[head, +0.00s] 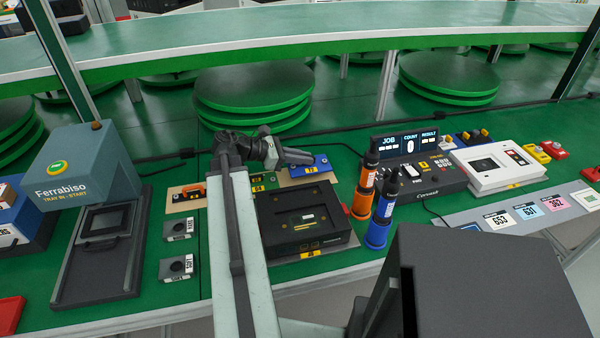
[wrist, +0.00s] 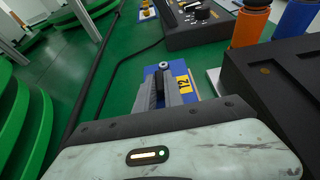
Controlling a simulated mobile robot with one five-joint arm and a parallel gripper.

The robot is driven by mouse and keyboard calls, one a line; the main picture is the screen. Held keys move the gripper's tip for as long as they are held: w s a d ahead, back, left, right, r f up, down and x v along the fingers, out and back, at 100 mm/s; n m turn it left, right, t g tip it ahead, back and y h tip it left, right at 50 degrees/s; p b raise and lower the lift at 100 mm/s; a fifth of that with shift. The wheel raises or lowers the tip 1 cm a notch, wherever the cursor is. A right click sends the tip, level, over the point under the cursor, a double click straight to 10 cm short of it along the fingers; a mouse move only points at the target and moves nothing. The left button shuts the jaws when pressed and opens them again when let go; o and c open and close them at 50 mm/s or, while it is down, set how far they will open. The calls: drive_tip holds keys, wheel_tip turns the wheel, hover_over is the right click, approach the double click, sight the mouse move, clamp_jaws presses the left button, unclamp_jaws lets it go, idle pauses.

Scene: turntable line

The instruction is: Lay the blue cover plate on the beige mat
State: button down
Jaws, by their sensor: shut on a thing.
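The blue cover plate (head: 296,174) with a yellow label reading 12 is at the back of the green bench, behind the black case. My gripper (head: 308,157) is right over it. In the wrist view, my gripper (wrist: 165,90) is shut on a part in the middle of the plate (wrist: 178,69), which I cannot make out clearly. The plate looks level; I cannot tell whether it touches the bench. The beige mat (head: 174,206) lies to the left, with an orange part on it.
A black case (head: 335,240) stands just in front of the plate. Orange (head: 363,203) and blue (head: 380,225) bottles stand to its right, beside a control console (head: 425,177). Two grey blocks (head: 178,267) sit in front of the mat. The Ferrabiso machine (head: 75,180) is at left.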

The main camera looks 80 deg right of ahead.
sight(303, 166)
wheel_tip(303, 166, down, 4)
drive_tip(key=b, duration=0.4)
drive_tip(key=shift+r, duration=0.25)
drive_tip(key=shift+f, duration=0.15)
drive_tip(key=c, duration=1.5)
unclamp_jaws()
drive_tip(key=shift+o, duration=0.2)
drive_tip(key=shift+r+p, duration=0.25)
drive_tip(key=shift+p, duration=0.1)
drive_tip(key=p+v, duration=0.4)
drive_tip(key=v, duration=0.7)
drive_tip(key=shift+w, duration=0.25)
drive_tip(key=shift+w+a, duration=0.2)
drive_tip(key=shift+w, duration=0.05)
